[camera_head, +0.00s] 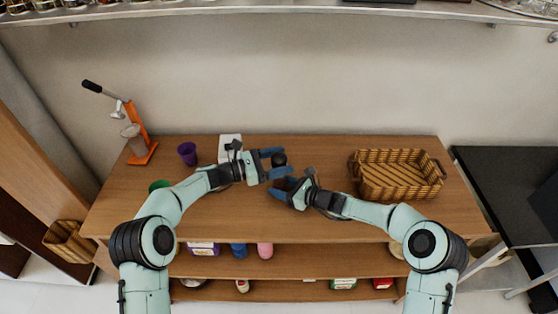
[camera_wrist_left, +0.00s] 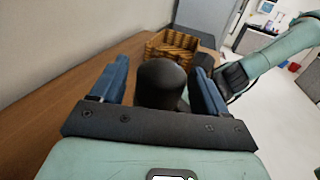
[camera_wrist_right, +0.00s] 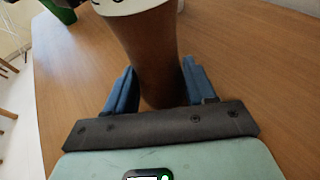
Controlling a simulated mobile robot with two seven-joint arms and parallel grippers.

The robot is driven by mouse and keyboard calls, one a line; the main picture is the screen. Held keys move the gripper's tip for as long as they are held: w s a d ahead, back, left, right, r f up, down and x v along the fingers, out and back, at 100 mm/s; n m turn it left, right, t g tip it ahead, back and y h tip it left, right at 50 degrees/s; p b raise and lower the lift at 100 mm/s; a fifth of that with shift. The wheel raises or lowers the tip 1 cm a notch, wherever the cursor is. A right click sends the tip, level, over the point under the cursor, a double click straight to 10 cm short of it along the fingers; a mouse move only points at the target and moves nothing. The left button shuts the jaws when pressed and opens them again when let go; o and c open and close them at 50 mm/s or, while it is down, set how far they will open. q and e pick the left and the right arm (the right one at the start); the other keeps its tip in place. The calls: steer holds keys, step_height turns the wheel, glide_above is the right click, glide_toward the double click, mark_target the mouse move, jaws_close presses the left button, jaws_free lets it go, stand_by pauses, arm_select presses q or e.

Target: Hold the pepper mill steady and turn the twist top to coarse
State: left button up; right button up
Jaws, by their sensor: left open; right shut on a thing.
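The pepper mill stands upright on the wooden table; its black rounded twist top (camera_head: 279,159) shows in the head view. In the left wrist view the top (camera_wrist_left: 162,84) sits between the two blue fingers. My left gripper (camera_head: 274,163) is open around the top, with a gap visible on the left side. My right gripper (camera_head: 282,187) is shut on the mill's brown body, low down. In the right wrist view the body (camera_wrist_right: 150,55) rises between the fingers to a white band (camera_wrist_right: 130,5) with black marks, cut off by the frame; the setting cannot be read.
A wicker basket (camera_head: 398,178) stands at the right of the table (camera_head: 330,228). A purple cup (camera_head: 187,153), a white item (camera_head: 229,146), a green item (camera_head: 158,186) and an orange press (camera_head: 141,148) are on the left. The front middle of the table is clear.

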arm_select(q)
steer(key=c, duration=0.9)
arm_select(e)
steer(key=shift+f, duration=0.15)
arm_select(q)
steer(key=shift+r+n+t+y, duration=0.1)
steer(key=shift+n+t+y, duration=0.2)
steer(key=shift+n+t, duration=0.3)
steer(key=shift+c, duration=0.2)
steer(key=n+t+y, duration=0.3)
steer(key=t, duration=0.2)
arm_select(e)
steer(key=shift+d, duration=0.1)
arm_select(q)
steer(key=o, duration=0.9)
steer(key=shift+o, duration=0.2)
steer(key=shift+s+a, duration=0.1)
steer(key=v, duration=1.2)
